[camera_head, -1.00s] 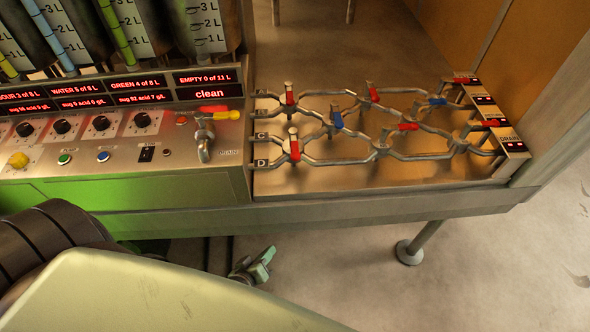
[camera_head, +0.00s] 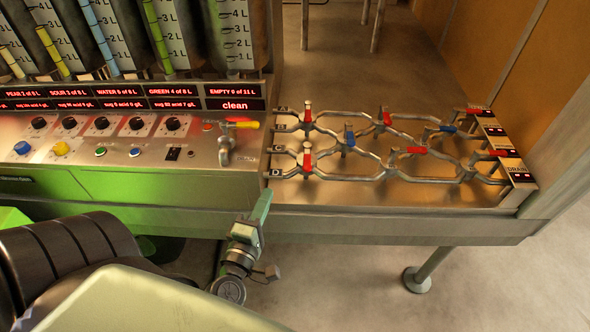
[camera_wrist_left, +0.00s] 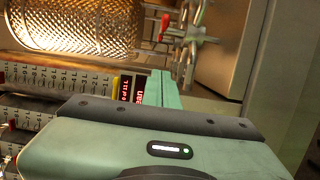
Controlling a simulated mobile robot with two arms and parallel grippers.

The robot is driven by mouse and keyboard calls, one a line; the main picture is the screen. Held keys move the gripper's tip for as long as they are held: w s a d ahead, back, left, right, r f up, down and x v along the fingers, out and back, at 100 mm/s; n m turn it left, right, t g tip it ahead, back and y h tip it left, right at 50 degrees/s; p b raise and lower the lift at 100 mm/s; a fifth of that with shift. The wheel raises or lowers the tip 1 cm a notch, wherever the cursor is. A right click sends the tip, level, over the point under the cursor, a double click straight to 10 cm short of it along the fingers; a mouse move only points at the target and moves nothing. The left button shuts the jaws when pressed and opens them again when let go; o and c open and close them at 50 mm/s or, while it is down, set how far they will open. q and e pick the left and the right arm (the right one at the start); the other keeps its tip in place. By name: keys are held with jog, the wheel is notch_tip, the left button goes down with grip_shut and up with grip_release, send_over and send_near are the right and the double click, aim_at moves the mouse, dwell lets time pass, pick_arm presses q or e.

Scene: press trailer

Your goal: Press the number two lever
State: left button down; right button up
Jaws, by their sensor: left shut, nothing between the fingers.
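Several levers sit on the steel pipe network on the bench, some red and some blue. One red lever (camera_head: 307,112) stands upright at the back left, another red lever (camera_head: 307,160) at the front left. A blue lever (camera_head: 349,135) is between branches, with more red and blue ones to the right. I cannot read any number on them. My left gripper (camera_head: 264,198) is shut and empty, pointing up at the bench's front edge, left of the pipes and apart from the levers. Its green fingers also show in the left wrist view (camera_wrist_left: 160,86). My right gripper is out of view.
The control panel has knobs, buttons and a yellow-red handled tap (camera_head: 240,124). Red displays (camera_head: 235,105) and graduated tubes stand behind it. Labelled boxes (camera_head: 515,168), one reading DRAIN, end the pipes at right. A table leg (camera_head: 430,270) stands below; floor is free at right.

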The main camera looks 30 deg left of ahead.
aim_at(307, 156)
pick_arm(q)
jog(key=w+p, duration=0.3)
jog(key=w, duration=0.8)
jog(key=shift+w+d, duration=0.25)
